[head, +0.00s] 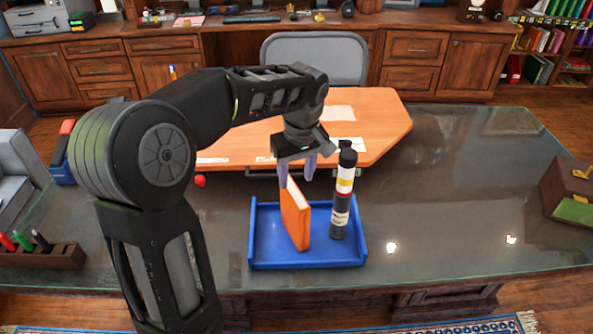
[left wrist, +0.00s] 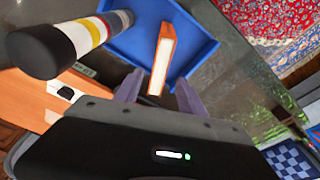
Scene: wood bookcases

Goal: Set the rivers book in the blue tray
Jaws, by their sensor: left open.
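An orange book (head: 297,213) stands upright in the blue tray (head: 310,264), left of its middle; its title cannot be read. My left gripper (head: 296,172) is open above the book's upper edge. In the left wrist view, the book (left wrist: 166,48) stands beyond and between the two open fingertips (left wrist: 158,90), with the tray (left wrist: 125,46) around it. A black bottle (head: 341,205) with white, yellow and red bands stands inside the tray, right of the book; it also shows in the left wrist view (left wrist: 75,38). My right gripper is not in view.
An orange board (head: 385,130) lies behind the tray. A small red ball (head: 199,181) and a pen holder (head: 40,257) are to the left. A brown and green box (head: 570,190) stands at the right edge. The dark desk top right of the tray is clear.

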